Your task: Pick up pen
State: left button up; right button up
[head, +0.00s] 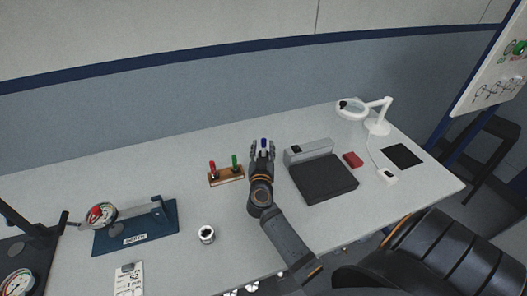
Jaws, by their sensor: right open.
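A wooden pen holder (227,177) stands near the middle of the table, left of my right gripper. A red pen (212,168) and a green pen (234,161) stand upright in it. My right gripper (262,148) is open, over the table just right of the holder, pointing away towards the back. A small blue object (264,142), perhaps a blue pen, shows between its fingertips; whether they touch it I cannot tell. My right gripper and arm hide what is below them. My left gripper is not in view.
Right of my right gripper are a grey device with a dark plate (324,180), a red block (353,160), a white magnifier lamp (379,125) and a black pad (402,156). The table's back left is clear.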

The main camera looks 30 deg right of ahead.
aim_at(264, 143)
jog(key=x, duration=0.4)
jog(key=shift+w+d+f, duration=0.25)
jog(key=shift+w+f, duration=0.05)
jog(key=shift+f, duration=0.1)
jog(key=shift+s+a+r, duration=0.1)
jog(key=shift+c, duration=1.2)
grip_shut()
